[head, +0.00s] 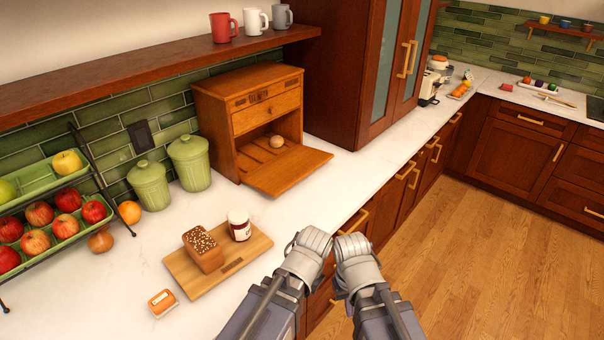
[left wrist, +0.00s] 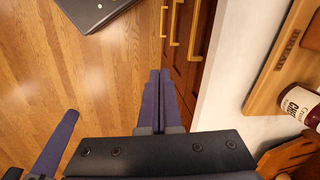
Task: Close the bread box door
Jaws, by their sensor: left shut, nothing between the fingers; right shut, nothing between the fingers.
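The wooden bread box (head: 213,108) stands against the tiled wall at the back of the counter in the head view. Its door (head: 289,171) is hinged at the bottom and lies folded down flat toward the front, so the box is open. A round bun-like item (head: 277,141) sits inside. The drawer (head: 266,112) above the opening is shut. My left gripper (head: 312,240) and right gripper (head: 350,245) are side by side near the counter's front edge, well short of the door and touching nothing. Both are shut and empty. The left fingers (left wrist: 160,77) also show together in the left wrist view.
A cutting board (head: 181,267) with a loaf (head: 203,250) and a jar (head: 239,225) lies left of my grippers. Green canisters (head: 189,163) stand left of the box. A tall cabinet (head: 345,75) rises to its right. Counter before the door is clear.

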